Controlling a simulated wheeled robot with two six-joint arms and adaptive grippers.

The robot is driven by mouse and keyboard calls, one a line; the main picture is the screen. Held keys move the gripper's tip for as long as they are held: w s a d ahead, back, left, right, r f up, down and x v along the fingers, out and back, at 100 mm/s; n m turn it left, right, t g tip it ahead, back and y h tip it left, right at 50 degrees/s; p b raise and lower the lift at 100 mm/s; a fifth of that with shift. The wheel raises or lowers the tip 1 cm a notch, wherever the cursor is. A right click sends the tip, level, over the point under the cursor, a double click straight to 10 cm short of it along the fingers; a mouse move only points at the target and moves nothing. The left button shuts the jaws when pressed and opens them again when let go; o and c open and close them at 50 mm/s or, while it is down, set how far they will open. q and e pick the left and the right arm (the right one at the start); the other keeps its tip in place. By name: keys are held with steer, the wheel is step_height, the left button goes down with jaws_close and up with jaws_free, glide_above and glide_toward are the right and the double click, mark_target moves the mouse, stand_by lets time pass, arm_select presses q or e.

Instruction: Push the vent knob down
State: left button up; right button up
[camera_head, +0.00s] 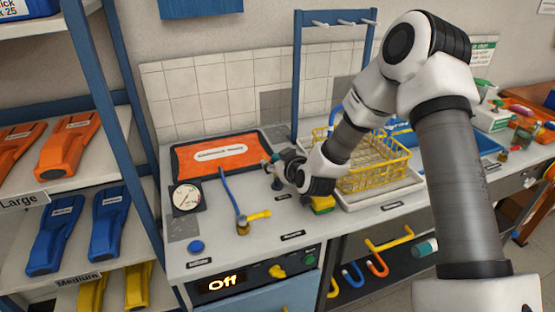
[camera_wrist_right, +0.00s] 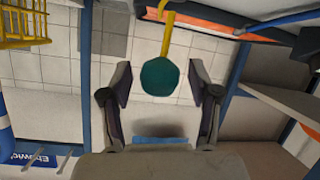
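A dark teal round knob (camera_wrist_right: 160,77) with a yellow stem shows in the right wrist view. It appears between the two spread fingers of my right gripper (camera_wrist_right: 160,88), with gaps on both sides; its depth relative to the fingertips is unclear. In the head view my right gripper (camera_head: 276,166) is over the bench, right of the orange case's lower edge, and partly hides what is there. A blue round knob (camera_head: 196,246) stands at the bench's front left. Labels are too small to read, so I cannot tell which is the vent knob. My left gripper is not in view.
A pressure gauge (camera_head: 187,197) and a yellow valve handle (camera_head: 259,215) with a blue hose stand on the bench. An orange case (camera_head: 195,165) lies behind. A yellow wire basket (camera_head: 385,170) sits right of my gripper. The front display (camera_head: 220,282) reads Off.

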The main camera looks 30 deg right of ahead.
mark_target(277, 179)
jaws_close()
step_height(277, 179, down, 3)
steer(key=shift+f+b, duration=0.2)
steer(key=shift+b, duration=0.9)
steer(key=shift+r, duration=0.1)
steer(key=shift+o, duration=0.7)
jaws_free()
steer(key=shift+w, duration=0.1)
steer(key=v, duration=1.1)
steer(key=shift+s, duration=0.45)
